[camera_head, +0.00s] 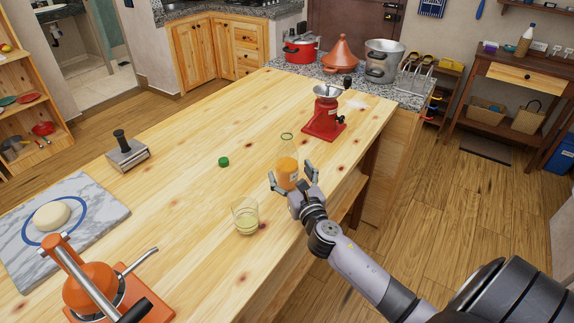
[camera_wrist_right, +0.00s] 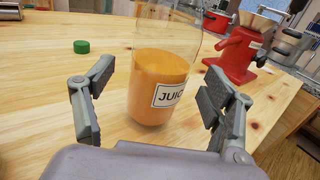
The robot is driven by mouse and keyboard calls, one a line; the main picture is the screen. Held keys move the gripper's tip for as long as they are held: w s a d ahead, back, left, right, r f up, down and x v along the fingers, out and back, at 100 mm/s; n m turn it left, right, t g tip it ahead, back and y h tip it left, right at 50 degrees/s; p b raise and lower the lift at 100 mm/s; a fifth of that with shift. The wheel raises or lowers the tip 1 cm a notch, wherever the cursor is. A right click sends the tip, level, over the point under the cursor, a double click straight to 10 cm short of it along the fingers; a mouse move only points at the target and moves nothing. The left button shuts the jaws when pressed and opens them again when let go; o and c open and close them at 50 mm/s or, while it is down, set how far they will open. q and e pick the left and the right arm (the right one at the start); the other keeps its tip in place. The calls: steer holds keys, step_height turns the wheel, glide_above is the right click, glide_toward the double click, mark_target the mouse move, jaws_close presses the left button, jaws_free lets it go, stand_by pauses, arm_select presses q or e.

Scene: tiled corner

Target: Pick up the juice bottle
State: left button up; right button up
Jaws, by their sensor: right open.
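The juice bottle (camera_head: 287,168) is clear glass, part filled with orange liquid, and stands upright on the wooden table (camera_head: 190,210). In the right wrist view the bottle (camera_wrist_right: 158,85) carries a white label reading "JUIC", and its top is cut off. My right gripper (camera_head: 290,178) is open around the lower part of the bottle. In the right wrist view the fingers (camera_wrist_right: 155,92) stand to either side of it with visible gaps. My left gripper is not in view.
A glass (camera_head: 245,216) of pale liquid stands near the bottle. A green cap (camera_head: 224,162) lies left of it. A red grinder (camera_head: 324,118) stands behind. A metal press (camera_head: 127,153), a marble board (camera_head: 100,205) with dough, and an orange juicer (camera_head: 90,290) occupy the left side.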

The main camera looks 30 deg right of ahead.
mark_target(287, 166)
steer(key=x, duration=0.3)
steer(key=shift+w+f, duration=0.1)
steer(key=shift+w, duration=0.05)
steer(key=shift+c, duration=0.2)
steer(key=shift+c, duration=0.6)
steer(key=c, duration=1.6)
steer(key=shift+c, duration=0.3)
steer(key=shift+r, duration=0.25)
